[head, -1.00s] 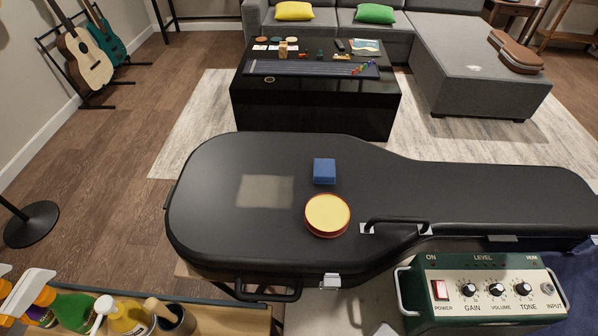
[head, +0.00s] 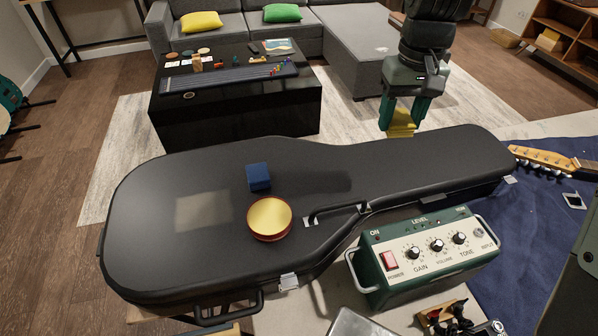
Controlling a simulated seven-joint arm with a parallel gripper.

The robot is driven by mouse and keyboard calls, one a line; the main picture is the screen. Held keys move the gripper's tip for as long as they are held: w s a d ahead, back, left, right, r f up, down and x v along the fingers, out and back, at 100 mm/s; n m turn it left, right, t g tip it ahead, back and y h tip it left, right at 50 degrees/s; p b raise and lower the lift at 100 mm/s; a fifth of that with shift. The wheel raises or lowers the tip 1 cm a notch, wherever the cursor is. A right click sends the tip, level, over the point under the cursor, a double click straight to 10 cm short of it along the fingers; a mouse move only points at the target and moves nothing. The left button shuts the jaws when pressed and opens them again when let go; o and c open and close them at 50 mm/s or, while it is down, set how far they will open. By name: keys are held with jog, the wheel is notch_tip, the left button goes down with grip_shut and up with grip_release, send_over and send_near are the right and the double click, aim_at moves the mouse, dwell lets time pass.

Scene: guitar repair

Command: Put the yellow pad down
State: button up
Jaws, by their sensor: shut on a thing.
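My gripper (head: 401,121) points down at the upper right of the head view, with its green fingers shut on the yellow pad (head: 401,124). The pad hangs beyond the far edge of the black guitar case (head: 420,165), near the case's narrow neck part. The lower edge of the pad seems close to the case edge in the picture; I cannot tell the height between them. A blue block (head: 258,177) and a round tin with a yellow top (head: 270,216) sit on the case's wide body, well left of my gripper.
A green amplifier (head: 428,254) stands in front of the case. The case handle (head: 335,211) sticks out beside the tin. A guitar headstock (head: 545,160) lies on a blue cloth (head: 535,240) at right. A black low table (head: 240,110) stands behind. The case's left body has free room.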

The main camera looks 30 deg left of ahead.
jog(key=s+a+f+n, duration=0.3)
jog(key=s+a, duration=0.1)
jog(key=a, duration=0.5)
jog(key=s+a+f+n, duration=0.3)
jog(key=s+a, duration=0.1)
jog(key=a, duration=0.5)
send_over(292, 179)
jog(key=shift+n, duration=0.3)
notch_tip(292, 179, down, 6)
jog(key=shift+r, duration=0.2)
jog(key=shift+f, duration=2.05)
jog(key=shift+f, duration=0.15)
jog(key=o, duration=1.1)
